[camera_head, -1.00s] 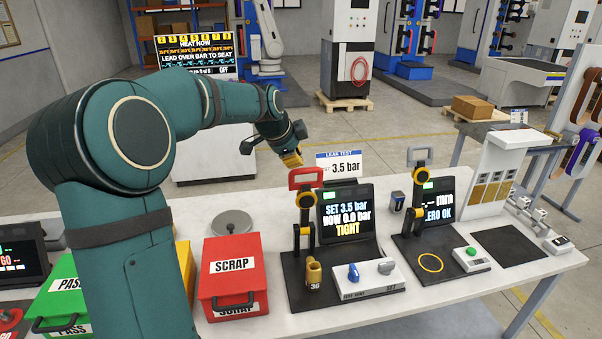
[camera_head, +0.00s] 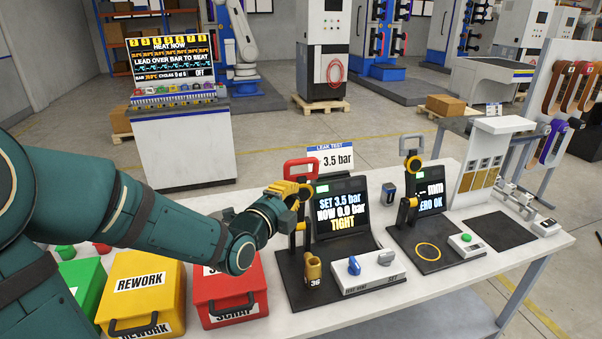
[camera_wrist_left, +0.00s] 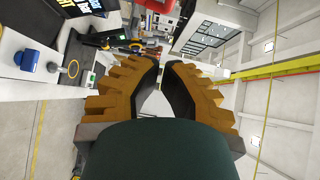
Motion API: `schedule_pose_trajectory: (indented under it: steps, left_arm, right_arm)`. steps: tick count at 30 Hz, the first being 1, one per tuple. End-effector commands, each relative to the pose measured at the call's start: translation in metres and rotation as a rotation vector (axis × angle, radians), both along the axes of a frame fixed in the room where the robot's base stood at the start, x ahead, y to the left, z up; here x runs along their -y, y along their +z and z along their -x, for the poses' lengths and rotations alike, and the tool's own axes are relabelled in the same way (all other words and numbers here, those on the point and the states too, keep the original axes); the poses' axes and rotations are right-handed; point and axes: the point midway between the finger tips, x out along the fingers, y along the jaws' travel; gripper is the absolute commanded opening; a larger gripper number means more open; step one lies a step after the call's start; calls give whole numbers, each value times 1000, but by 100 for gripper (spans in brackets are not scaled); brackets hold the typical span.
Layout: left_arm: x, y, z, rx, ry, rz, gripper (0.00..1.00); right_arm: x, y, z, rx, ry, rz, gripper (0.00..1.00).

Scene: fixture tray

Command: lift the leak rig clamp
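The leak rig clamp (camera_head: 301,163) stands upright on the left rig, with a red loop handle on top and a dark post below. My left gripper (camera_head: 291,191) is at its left side, just below the red handle, and covers part of the post. I cannot tell whether it touches. In the left wrist view the two yellow-toothed fingers (camera_wrist_left: 161,66) stand apart with a narrow gap. I see nothing clearly held between them, and I cannot make out the clamp there. My right gripper is not in view.
A brass fitting (camera_head: 312,266) sits on the leak rig's black base, before its display (camera_head: 341,208). A second rig with a grey-handled clamp (camera_head: 411,146) stands to the right. Red (camera_head: 231,292) and yellow (camera_head: 142,290) bins stand at left, near my forearm.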

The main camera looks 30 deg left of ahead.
Motion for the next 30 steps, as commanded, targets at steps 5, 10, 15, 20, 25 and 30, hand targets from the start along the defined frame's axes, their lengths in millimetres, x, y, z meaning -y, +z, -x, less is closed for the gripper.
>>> schedule_pose_trajectory:
  steps: [5,10,15,20,25,30]
  left_arm:
    - [-1,-1,-22,-2,-1,-1,0]
    - [-4,-3,-53,-2,-1,-1,0]
    - [-7,-5,-85,-2,0,-1,0]
    - [-20,-7,-106,-2,4,-1,0]
    - [-34,-8,-117,-2,3,1,0]
    - [-39,-9,-121,-1,2,0,0]
  right_arm:
    - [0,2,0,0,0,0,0]
    - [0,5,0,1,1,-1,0]
    - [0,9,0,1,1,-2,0]
    - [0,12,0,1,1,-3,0]
    - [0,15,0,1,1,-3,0]
    - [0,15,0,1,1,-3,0]
